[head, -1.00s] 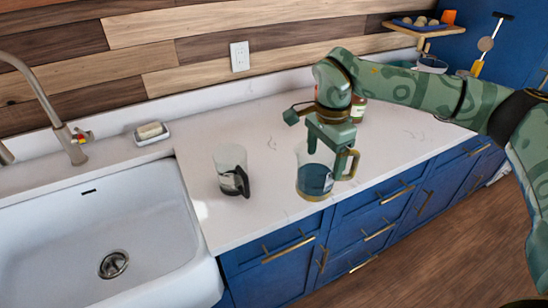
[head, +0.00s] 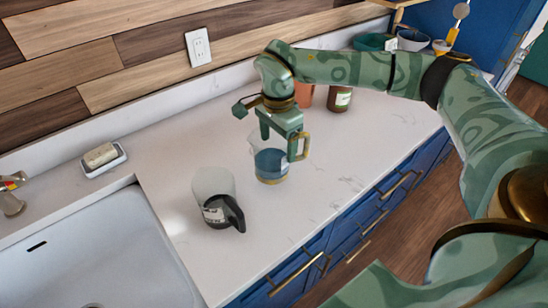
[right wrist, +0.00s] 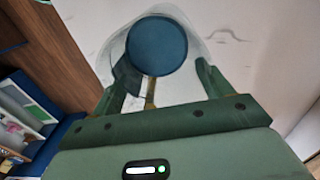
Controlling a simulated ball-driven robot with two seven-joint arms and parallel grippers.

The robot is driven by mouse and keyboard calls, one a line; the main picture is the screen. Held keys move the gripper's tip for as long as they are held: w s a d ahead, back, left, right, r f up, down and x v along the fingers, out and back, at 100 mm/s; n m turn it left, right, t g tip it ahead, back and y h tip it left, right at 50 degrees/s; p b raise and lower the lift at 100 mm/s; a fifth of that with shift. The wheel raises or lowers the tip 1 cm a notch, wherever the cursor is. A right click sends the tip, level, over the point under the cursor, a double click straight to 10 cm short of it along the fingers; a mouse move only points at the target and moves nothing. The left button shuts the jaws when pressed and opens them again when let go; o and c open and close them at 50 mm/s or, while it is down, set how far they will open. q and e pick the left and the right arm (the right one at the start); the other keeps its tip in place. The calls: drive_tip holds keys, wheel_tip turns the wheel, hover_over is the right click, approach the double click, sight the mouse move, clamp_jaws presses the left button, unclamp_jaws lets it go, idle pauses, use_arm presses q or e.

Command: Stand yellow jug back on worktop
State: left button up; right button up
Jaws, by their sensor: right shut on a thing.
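The yellow jug (head: 271,165) is clear, with blue contents and a yellow handle and base rim. In the head view it is upright, or nearly so, over the middle of the white worktop (head: 330,175). I cannot tell whether its base touches the top. My right gripper (head: 283,132) points down and is shut on the jug at its handle side. In the right wrist view the jug's blue contents (right wrist: 157,45) show as a disc just beyond my right gripper (right wrist: 168,82), with part of the yellow handle between the fingers. My left gripper is out of view.
A clear jug with a black handle (head: 214,198) stands left of the held jug. A white sink (head: 90,265) lies at the left, with a soap dish (head: 104,161) behind it.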

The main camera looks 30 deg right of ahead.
wheel_tip(320, 180, down, 4)
drive_tip(key=shift+f+b, duration=0.15)
drive_tip(key=shift+b, duration=0.2)
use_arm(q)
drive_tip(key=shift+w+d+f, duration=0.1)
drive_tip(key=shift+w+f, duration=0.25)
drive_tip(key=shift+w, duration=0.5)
use_arm(e)
drive_tip(key=o, duration=1.3)
drive_tip(key=shift+f, duration=0.1)
use_arm(q)
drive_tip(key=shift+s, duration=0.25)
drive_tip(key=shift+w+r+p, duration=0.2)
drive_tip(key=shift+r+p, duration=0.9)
drive_tip(key=shift+p, duration=0.05)
use_arm(e)
wheel_tip(320, 180, up, 12)
drive_tip(key=shift+r, duration=0.15)
